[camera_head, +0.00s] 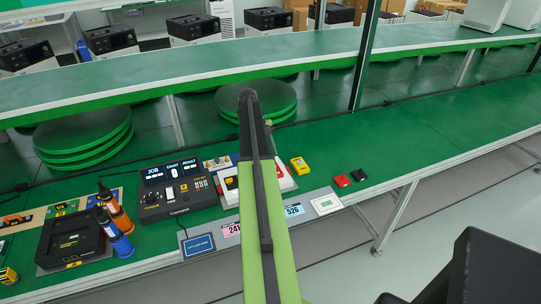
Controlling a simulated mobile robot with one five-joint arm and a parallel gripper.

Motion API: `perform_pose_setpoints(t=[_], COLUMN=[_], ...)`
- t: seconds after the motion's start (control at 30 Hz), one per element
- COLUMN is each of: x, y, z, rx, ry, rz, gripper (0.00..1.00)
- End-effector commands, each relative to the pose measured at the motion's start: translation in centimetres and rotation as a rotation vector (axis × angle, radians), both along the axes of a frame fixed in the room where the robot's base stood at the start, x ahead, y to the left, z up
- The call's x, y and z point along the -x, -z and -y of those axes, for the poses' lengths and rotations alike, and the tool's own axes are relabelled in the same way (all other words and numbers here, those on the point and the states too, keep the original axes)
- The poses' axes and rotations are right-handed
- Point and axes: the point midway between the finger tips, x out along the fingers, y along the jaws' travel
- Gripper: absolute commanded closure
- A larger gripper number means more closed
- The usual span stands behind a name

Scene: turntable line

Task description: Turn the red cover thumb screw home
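I cannot make out a red cover thumb screw for certain. A small red part (279,170) shows on a white-topped unit (286,183) on the green bench, just right of my arm. My arm covers the middle of that unit. My green and black arm rises from the bottom edge of the head view to a rounded dark end above the bench. I cannot make out any gripper fingers.
A black control box (177,193) stands left of my arm. Orange (116,211) and blue (116,236) drivers stand beside a black device (72,239). A yellow block (299,165) and a black block (358,175) lie right of my arm. The bench's right part is clear.

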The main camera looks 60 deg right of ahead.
Motion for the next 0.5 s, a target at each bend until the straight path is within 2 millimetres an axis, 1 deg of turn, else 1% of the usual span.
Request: perform_pose_setpoints(t=[0.03, 0.1, 0.4, 0.5], x=[-0.6, -1.3, -4.4, -5.2], y=[-2.2, -3.9, -10.4, -11.9], z=[0.2, 0.3, 0.7, 0.8], rx=[0.000, 0.000, 0.001, 0.001], ry=[-0.001, -0.001, -0.001, 0.000], rz=[0.000, 0.000, 0.001, 0.001], gripper=[0.56, 0.56, 0.56, 0.56])
